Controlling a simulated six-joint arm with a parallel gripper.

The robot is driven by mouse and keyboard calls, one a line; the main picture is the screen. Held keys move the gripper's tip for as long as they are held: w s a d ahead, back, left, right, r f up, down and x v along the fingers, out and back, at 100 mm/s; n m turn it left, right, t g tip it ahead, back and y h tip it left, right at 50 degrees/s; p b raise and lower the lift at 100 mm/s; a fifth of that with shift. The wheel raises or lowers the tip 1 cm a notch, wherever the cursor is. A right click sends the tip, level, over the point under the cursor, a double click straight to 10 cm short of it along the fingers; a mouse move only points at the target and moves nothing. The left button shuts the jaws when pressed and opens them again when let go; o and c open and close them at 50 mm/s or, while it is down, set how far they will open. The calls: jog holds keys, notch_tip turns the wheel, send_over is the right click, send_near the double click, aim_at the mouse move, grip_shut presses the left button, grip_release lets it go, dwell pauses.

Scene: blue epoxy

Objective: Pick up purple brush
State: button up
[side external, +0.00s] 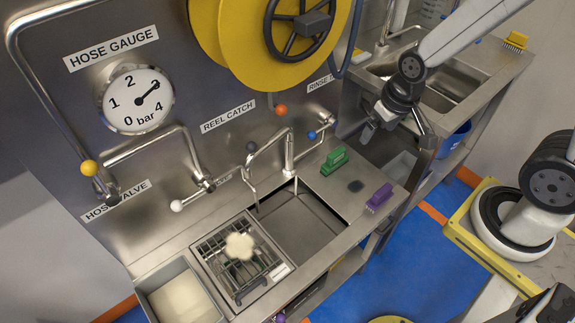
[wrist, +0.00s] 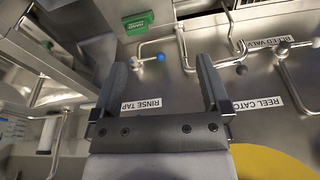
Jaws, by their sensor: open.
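The purple brush (side external: 380,197) lies on the steel counter near its right front edge in the side view, bristle side toward the bottom left. I do not see it in the wrist view. My gripper (side external: 396,128) hangs above and behind the brush, near the gap between the counter and the far sink unit, clearly apart from it. In the wrist view my gripper (wrist: 161,72) shows two dark fingers spread wide with nothing between them.
The sink basin (side external: 302,222), faucet (side external: 289,150) and wire rack (side external: 240,262) are further left. A yellow hose reel (side external: 235,35) overhangs the back.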

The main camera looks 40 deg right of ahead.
aim_at(384, 190)
jog(key=d+f+m, duration=0.3)
jog(key=f+m, duration=0.2)
jog(key=f, duration=0.3)
jog(key=d+f+m+g, duration=0.1)
jog(key=d+f+m, duration=0.3)
jog(key=f+m, duration=0.2)
jog(key=s+d+f+m+g, duration=0.1)
jog(key=d+f+m, duration=0.2)
jog(key=f, duration=0.8)
jog(key=shift+d+m, duration=0.25)
jog(key=shift+m, duration=1.15)
jog(key=shift+f, duration=1.25)
jog(key=shift+s+a+f, duration=0.1)
jog(key=shift+s+f, duration=0.05)
jog(key=shift+f, duration=0.65)
jog(key=shift+s+f, duration=0.15)
jog(key=shift+f, duration=1.65)
grip_shut()
